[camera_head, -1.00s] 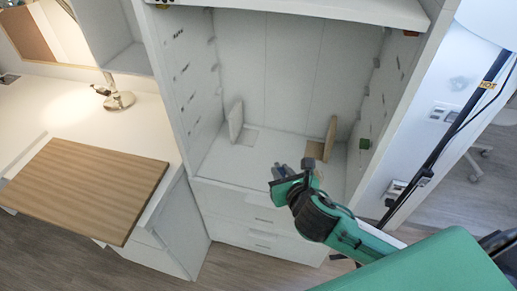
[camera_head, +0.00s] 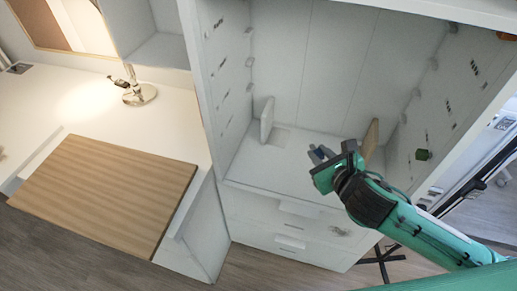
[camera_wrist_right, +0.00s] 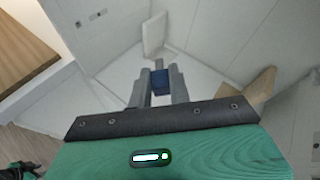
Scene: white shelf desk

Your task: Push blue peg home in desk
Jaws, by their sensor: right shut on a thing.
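The blue peg (camera_wrist_right: 160,82) is between the two grey fingers of my right gripper (camera_wrist_right: 158,90) in the right wrist view. My right gripper is shut on it. In the head view my right gripper (camera_head: 320,155) is in front of the open bay of the white shelf desk (camera_head: 270,180), above its drawers. The peg is too small to make out clearly there. No hole for the peg can be told apart with certainty among the dark marks on the side walls. My left gripper is not in view.
A white board (camera_head: 266,120) and a wooden board (camera_head: 370,140) stand inside the bay. A wooden panel (camera_head: 110,190) and a lamp (camera_head: 138,94) are at the left.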

